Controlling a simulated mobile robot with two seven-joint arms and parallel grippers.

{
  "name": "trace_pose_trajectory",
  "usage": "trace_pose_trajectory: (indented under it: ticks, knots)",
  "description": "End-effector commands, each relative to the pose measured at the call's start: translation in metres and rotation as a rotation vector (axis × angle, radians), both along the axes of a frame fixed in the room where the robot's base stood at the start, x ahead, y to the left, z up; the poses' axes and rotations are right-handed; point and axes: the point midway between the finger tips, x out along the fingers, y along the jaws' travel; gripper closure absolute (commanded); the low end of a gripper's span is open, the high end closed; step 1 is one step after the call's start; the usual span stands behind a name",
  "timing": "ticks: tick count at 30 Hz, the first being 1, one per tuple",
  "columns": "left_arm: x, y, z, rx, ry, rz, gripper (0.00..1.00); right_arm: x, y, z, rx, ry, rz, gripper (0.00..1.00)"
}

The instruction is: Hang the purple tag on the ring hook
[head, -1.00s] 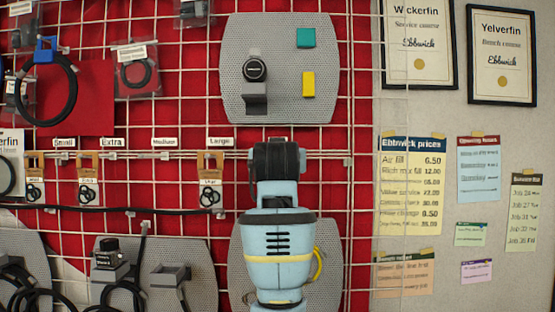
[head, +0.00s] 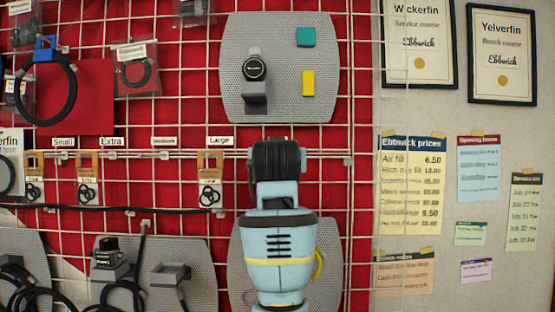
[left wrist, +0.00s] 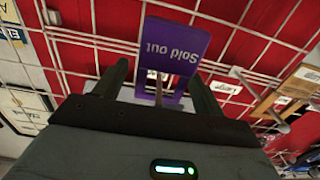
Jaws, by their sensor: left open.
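The purple tag (left wrist: 176,50), marked "Sold out", shows upside down in the left wrist view, its slotted end between the fingers of my left gripper (left wrist: 160,88). The fingers are spread wide, one on each side, with gaps beside the tag. In the head view my left arm covers the gripper and tag, to the right of the "Large" label (head: 219,141). My right gripper is not in view.
Hooks with brown cards and black rings (head: 210,192) line the rail left of my arm. A brown card and hook (left wrist: 265,103) show close to the right finger. A grey panel (head: 285,60) with a gauge is above; paper notices (head: 412,185) are on the right.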

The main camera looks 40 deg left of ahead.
Motion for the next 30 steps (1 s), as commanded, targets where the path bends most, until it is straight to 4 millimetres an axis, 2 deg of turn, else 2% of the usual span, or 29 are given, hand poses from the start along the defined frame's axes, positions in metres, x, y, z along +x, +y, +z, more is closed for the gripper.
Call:
trace_pose_trajectory:
  ticks: [9,13,30]
  knots:
    - [-0.038,-0.032,0.000,0.000,-0.004,-0.001,0.30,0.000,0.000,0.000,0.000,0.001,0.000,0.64]
    - [-0.047,-0.040,0.000,0.000,-0.001,0.000,0.30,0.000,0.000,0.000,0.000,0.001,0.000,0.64]
    - [-0.052,-0.043,0.000,-0.001,-0.001,0.000,0.30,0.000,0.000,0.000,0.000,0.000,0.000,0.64]
